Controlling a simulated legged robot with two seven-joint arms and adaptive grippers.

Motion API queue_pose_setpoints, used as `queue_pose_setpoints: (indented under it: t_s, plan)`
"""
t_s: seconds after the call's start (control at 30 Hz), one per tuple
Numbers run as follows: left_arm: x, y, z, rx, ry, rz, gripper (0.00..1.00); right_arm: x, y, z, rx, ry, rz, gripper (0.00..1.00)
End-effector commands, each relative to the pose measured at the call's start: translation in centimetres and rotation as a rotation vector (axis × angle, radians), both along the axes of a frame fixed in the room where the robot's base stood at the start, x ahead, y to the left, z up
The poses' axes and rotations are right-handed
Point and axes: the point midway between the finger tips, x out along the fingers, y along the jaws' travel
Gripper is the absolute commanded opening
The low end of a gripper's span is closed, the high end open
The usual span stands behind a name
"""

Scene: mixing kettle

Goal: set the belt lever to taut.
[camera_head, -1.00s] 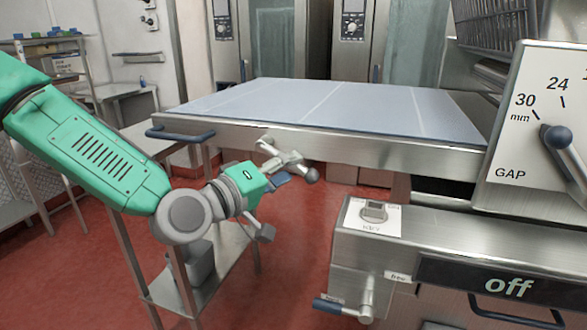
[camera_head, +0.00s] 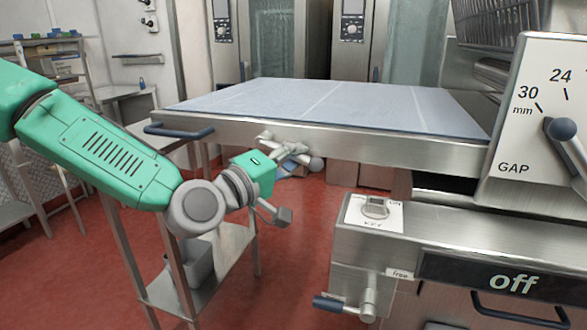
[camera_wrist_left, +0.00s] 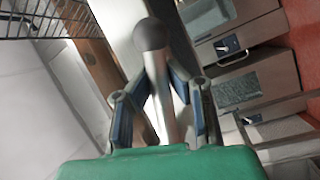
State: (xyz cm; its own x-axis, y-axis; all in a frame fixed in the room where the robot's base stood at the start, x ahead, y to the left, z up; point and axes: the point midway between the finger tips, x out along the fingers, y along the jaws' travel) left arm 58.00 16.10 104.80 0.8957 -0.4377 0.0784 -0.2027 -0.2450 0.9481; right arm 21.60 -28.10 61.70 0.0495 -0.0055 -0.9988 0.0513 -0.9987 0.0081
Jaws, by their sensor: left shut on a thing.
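A small lever with a blue-grey handle (camera_head: 329,303) sits low on the steel machine front. Its handle points left from the pivot (camera_head: 368,300). A plate reading "free" (camera_head: 400,273) is above right of the pivot; another plate, unreadable, is partly behind the handle. I take this to be the belt lever. My left gripper (camera_head: 291,152) is above and left of it, apart from it, below the table edge. It is shut on a metal rod with a grey ball end (camera_head: 316,164). The left wrist view shows the rod (camera_wrist_left: 158,90) between the fingers, ball outward.
A steel table with a pale blue top (camera_head: 330,103) overhangs near my gripper. A key switch (camera_head: 376,208) is on the machine ledge. A display reads "off" (camera_head: 513,283). A GAP dial lever (camera_head: 562,131) is at right. Red floor lies open below my gripper.

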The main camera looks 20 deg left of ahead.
Motion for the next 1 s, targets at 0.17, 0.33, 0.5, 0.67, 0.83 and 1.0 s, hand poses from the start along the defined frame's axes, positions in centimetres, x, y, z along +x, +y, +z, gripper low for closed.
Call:
queue_pose_setpoints:
  t_s: [0.17,0.33,0.5,0.67,0.83,1.0]
  plan:
    - [0.0,-0.1,0.5,-0.102,0.004,0.002,0.00,0.0,0.0,-1.1,0.000,0.000,0.000,0.32]
    - [0.0,-0.1,0.6,-0.104,0.005,0.002,0.00,0.0,0.0,-0.9,0.000,0.000,0.000,0.32]
    - [0.0,-0.1,0.6,-0.102,0.004,0.002,0.37,0.0,0.0,-0.9,0.000,0.000,0.000,0.32]
    - [0.0,-0.1,0.7,-0.102,0.004,0.002,0.37,0.0,0.0,-0.9,0.000,0.000,0.000,0.32]
    - [-0.1,0.0,0.6,-0.101,0.004,0.002,0.37,-0.1,0.0,-0.9,0.000,-0.002,0.000,0.32]
    - [-1.9,0.9,0.4,-0.103,0.006,0.001,0.37,-0.2,0.0,-0.8,0.000,-0.003,0.000,0.32]
